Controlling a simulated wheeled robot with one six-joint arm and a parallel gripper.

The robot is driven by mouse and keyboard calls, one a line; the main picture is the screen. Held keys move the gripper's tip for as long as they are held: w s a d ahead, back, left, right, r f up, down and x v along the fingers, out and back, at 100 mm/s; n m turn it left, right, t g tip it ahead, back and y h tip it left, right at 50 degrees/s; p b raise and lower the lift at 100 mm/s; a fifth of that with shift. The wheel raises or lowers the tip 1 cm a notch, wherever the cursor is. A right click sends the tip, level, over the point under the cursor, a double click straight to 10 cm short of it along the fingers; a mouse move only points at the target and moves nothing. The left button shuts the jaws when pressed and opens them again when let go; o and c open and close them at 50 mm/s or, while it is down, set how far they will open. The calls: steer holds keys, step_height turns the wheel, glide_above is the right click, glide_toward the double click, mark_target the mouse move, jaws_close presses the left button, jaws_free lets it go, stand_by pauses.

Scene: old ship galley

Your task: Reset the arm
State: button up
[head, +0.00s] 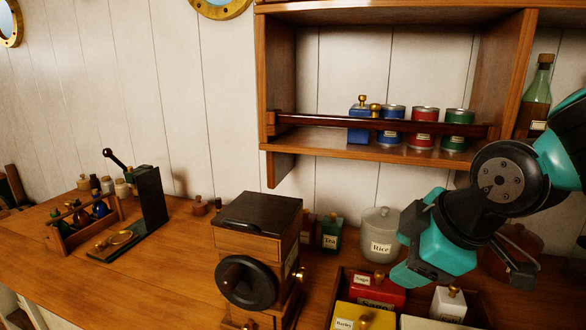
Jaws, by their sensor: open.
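My teal and black arm comes in from the right edge in the head view, in front of the shelf's right end. Its wrist hangs over the counter, above and behind the box of canisters. My gripper (514,266) is a dark shape at the right of the wrist, partly hidden by it. It is open, and I see nothing held in it. A dark reddish-brown rounded vessel (527,240) stands behind it; I cannot tell how far apart they are.
A box of canisters, with a red canister (374,290) and a white canister (448,303), lies below. A wall shelf (340,143) holds tins. The counter's middle left (165,265) is clear.

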steer(key=s+a+f+m+g+y+b, duration=0.1)
steer(key=s+m+g, duration=0.4)
steer(key=s, duration=0.8)
steer(key=shift+s+f+m+g, duration=0.4)
steer(key=shift+f+m, duration=0.35)
steer(key=shift+m, duration=0.25)
steer(key=shift+a, duration=0.1)
